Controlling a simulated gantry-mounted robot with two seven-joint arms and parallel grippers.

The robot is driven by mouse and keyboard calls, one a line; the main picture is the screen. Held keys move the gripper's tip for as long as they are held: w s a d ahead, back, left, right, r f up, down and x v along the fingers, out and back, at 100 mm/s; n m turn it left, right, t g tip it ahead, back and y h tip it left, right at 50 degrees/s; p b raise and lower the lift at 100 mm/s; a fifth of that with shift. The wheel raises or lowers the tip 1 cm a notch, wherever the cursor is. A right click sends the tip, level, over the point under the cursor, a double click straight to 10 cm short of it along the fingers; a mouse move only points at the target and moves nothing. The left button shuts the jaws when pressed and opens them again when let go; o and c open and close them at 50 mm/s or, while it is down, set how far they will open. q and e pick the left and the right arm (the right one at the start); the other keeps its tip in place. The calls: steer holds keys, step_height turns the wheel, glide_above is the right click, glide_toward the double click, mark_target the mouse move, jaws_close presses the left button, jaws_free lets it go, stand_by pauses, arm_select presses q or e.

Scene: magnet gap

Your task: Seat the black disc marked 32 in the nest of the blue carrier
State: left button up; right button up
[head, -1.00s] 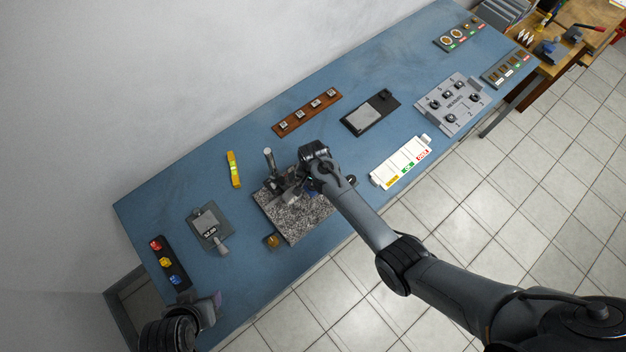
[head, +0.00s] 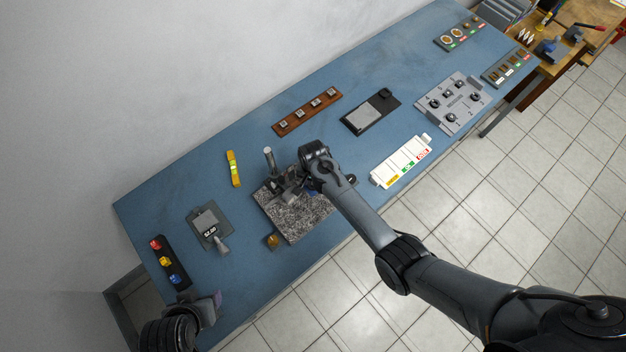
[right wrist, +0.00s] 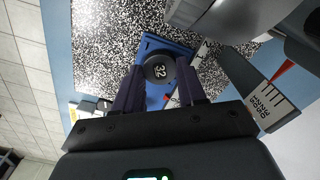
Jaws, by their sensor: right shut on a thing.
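The black disc marked 32 (right wrist: 159,70) is between the fingertips of my right gripper (right wrist: 159,80) in the right wrist view, its number facing the camera. The gripper is shut on it. The blue carrier (right wrist: 150,43) lies on the speckled granite plate (right wrist: 105,30), directly behind the disc in that view. The disc overlaps the carrier and hides its nest, so I cannot tell whether they touch. In the head view my right gripper (head: 293,186) is over the granite plate (head: 295,222), partly hidden by its arm. My left gripper (head: 212,303) is at the lower left, its jaws unclear.
A grey gauge with a marked scale (right wrist: 270,100) stands close right of my right gripper. A metal post (head: 269,160) rises at the plate's back. A brass piece (head: 273,241) is at its front-left corner.

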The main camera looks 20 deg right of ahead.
steer(key=shift+f, duration=0.1)
steer(key=o, duration=1.1)
steer(key=shift+c, duration=0.2)
steer(key=c, duration=0.5)
steer(key=shift+c, duration=0.2)
steer(key=shift+r+p, duration=0.85)
steer(key=shift+p, duration=0.05)
step_height(320, 180, up, 2)
steer(key=p, duration=0.2)
steer(key=shift+r+p, duration=0.15)
steer(key=shift+p, duration=0.15)
steer(key=shift+r, duration=0.25)
